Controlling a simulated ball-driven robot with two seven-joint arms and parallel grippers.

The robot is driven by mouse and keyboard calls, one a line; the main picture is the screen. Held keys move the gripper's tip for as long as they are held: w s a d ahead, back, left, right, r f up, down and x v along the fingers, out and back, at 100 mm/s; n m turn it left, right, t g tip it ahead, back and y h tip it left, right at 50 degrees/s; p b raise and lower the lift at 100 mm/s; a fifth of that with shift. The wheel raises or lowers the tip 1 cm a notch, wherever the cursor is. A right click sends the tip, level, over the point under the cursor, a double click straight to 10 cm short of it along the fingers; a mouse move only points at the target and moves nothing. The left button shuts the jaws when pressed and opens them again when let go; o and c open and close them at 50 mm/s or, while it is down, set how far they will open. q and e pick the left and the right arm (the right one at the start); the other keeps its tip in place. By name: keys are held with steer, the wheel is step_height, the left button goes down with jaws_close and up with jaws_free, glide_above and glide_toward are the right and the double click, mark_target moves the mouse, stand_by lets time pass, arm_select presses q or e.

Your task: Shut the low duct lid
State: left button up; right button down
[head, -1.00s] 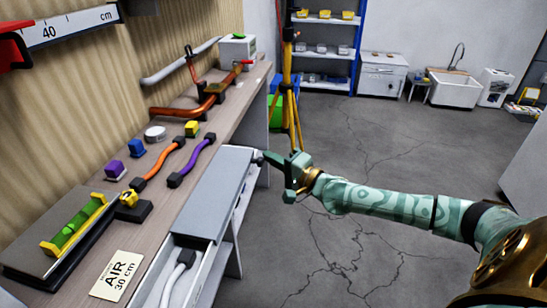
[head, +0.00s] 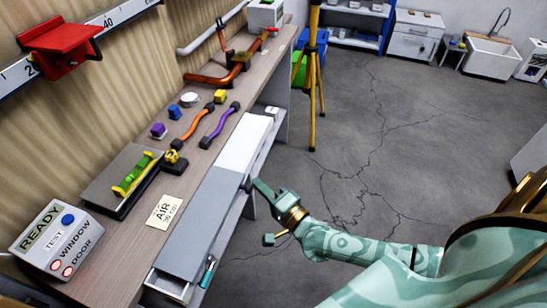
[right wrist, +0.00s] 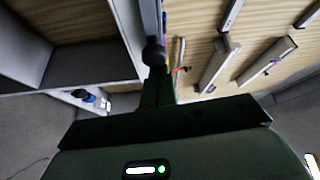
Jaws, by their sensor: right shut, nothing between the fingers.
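The low duct runs along the front edge of the bench. Its grey lid (head: 205,220) covers most of the near stretch, and a short gap at the near end shows the open white duct (head: 170,286). A small dark knob (head: 247,184) stands on the lid's outer side near its far end. My right gripper (head: 259,187) is shut and empty, its tip at the knob and seemingly touching it. In the right wrist view my dark fingers (right wrist: 157,60) point up along the duct's side; contact there is unclear. My left gripper is out of view.
A white section (head: 246,142) lies beyond the lid. On the bench are a level (head: 132,175), an AIR card (head: 164,211), a READY box (head: 58,240) and purple and orange cables.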

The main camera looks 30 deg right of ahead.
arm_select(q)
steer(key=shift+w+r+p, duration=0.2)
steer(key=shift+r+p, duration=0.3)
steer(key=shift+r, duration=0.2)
arm_select(e)
steer(key=shift+s+a+f, duration=0.1)
steer(key=shift+s+a, duration=1.25)
steer(key=shift+a, duration=0.25)
